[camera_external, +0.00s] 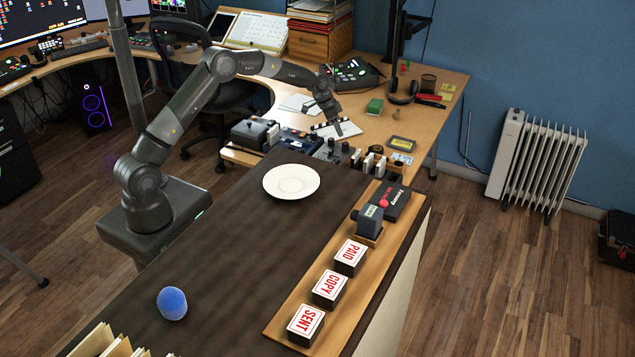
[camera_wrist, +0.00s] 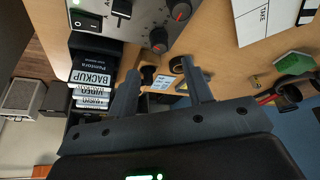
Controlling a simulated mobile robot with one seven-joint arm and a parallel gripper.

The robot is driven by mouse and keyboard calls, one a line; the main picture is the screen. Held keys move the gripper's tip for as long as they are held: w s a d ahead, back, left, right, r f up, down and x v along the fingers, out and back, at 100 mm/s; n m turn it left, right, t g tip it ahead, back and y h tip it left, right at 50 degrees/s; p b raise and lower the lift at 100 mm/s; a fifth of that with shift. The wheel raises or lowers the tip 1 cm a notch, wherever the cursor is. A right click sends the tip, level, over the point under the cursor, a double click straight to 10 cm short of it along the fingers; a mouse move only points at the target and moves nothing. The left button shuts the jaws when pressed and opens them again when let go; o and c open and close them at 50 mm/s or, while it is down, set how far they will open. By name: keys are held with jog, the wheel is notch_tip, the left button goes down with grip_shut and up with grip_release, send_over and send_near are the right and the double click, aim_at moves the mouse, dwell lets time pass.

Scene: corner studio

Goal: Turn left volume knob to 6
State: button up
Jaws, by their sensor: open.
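In the wrist view, a grey panel (camera_wrist: 148,14) at the top carries a black rocker switch, a slider and knobs. One dark knob with a red cap (camera_wrist: 181,11) is near its right edge. Another (camera_wrist: 158,36) is at its lower corner. I cannot tell which is the left volume knob, and no scale numbers are readable. My gripper (camera_wrist: 161,70) is open, with nothing between its fingers; both knobs are beyond the fingertips and apart from them. In the external view, my gripper (camera_external: 323,108) hangs above the desk by the small devices (camera_external: 331,149), whose knobs are too small to read.
Labelled tapes (camera_wrist: 93,92) stand close to the left finger. A clapperboard (camera_wrist: 258,20) and a green block (camera_wrist: 296,62) lie to the right. In the external view, a white plate (camera_external: 291,182) and several stamps (camera_external: 329,286) are on the dark counter (camera_external: 225,260), which has free room.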

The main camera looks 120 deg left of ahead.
jog(key=shift+v, duration=1.65)
jog(key=shift+w, duration=0.1)
